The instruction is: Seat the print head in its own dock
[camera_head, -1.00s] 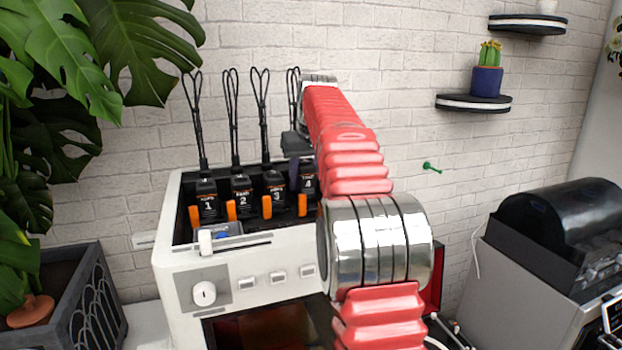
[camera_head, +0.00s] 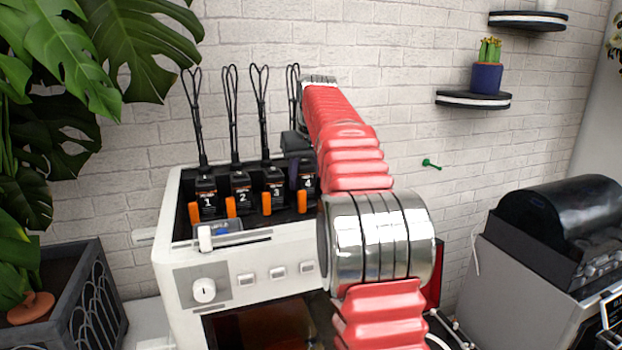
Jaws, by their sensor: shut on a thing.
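Print head 4 (camera_head: 308,182) is a black block with an orange mark and a white number. It is at the right end of the row in the white machine (camera_head: 182,262), partly hidden by my arm. My gripper (camera_head: 297,163) comes down over it from above and is shut on it; the fingertips are mostly hidden. The head looks upright and low in the bay, but its underside and dock are hidden, so I cannot tell whether it is fully down.
Print head 1 (camera_head: 206,188), print head 2 (camera_head: 241,184) and print head 3 (camera_head: 273,181) stand to the left, with tall black cable loops above. A dial (camera_head: 204,291) is on the front. A potted plant (camera_head: 78,300) stands left, a grey machine (camera_head: 520,270) right.

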